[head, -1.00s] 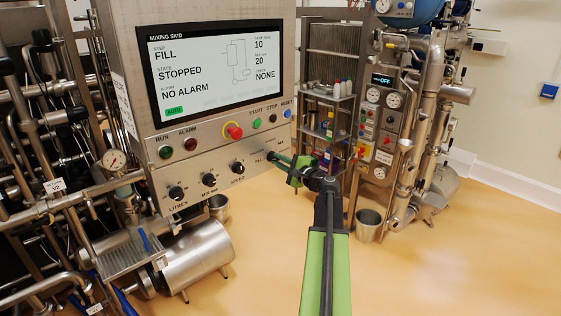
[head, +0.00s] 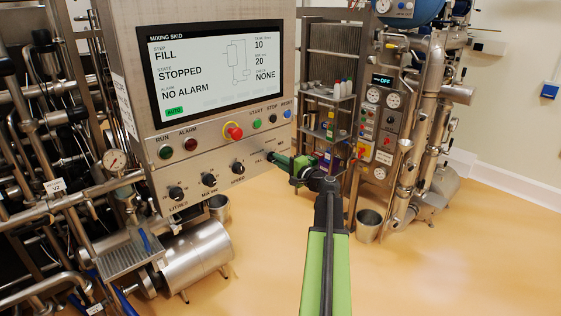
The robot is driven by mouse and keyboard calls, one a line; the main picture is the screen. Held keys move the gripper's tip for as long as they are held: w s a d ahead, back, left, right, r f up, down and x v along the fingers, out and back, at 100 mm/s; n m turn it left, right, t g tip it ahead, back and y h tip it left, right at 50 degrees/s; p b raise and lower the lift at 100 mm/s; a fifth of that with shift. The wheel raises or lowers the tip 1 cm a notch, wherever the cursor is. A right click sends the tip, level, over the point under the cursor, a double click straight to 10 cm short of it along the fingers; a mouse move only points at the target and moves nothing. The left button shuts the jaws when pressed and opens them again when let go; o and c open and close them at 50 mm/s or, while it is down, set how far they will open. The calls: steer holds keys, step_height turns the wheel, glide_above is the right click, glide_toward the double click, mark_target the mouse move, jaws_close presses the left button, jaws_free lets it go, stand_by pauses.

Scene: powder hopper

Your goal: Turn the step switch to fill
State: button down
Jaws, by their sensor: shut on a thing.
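The mixing skid's screen (head: 215,65) reads step FILL, state STOPPED, no alarm. The step switch (head: 269,155) is the rightmost dark knob on the panel's lower row, at its right edge. My gripper (head: 275,158) reaches it from the right and is shut on it. The gripper's fingers hide most of the knob, so its pointer cannot be read.
On the same panel are the litres (head: 176,193), mix (head: 208,180) and speed (head: 238,168) knobs, and a red emergency button (head: 233,131) above. Shelves with bottles (head: 330,110) stand behind my gripper. A metal bucket (head: 368,225) stands on open floor.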

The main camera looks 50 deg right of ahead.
steer(key=c, duration=1.4)
jaws_free()
steer(key=s+a, duration=0.1)
steer(key=s, duration=1.6)
steer(key=shift+s+a, duration=0.15)
steer(key=shift+s, duration=0.05)
